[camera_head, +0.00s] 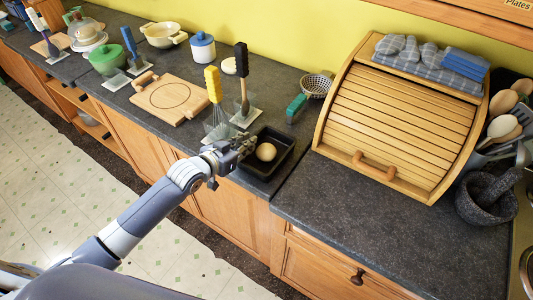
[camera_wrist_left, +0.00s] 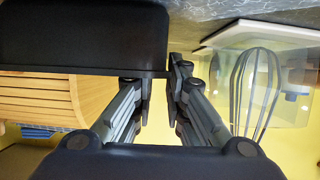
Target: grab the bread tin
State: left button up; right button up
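The bread tin is a black rectangular tin (camera_head: 282,172) with a round tan bun or egg (camera_head: 266,152) in it. It stands upright on the dark counter near the front edge. My left gripper (camera_head: 243,147) is at the tin's left wall. In the left wrist view the tin's dark side (camera_wrist_left: 80,35) fills the upper left. The fingers (camera_wrist_left: 160,90) stand a little apart at the wall's edge; one passes behind the rim and its tip is hidden, the other is outside, very close to the wall. My right gripper is not in view.
A whisk (camera_wrist_left: 255,90) and a brush (camera_head: 243,80) stand in holders just behind the gripper. A wooden bread box (camera_head: 400,120) is right of the tin, and a cutting board (camera_head: 180,97) is left. The counter in front of the bread box is clear.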

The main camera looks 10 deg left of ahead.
pick_arm(q)
jog(key=shift+w+d+f, duration=0.1)
jog(key=shift+w+f, duration=0.05)
jog(key=shift+w, duration=0.15)
jog(key=shift+s, duration=0.1)
grip_shut()
jog(key=shift+r, duration=0.2)
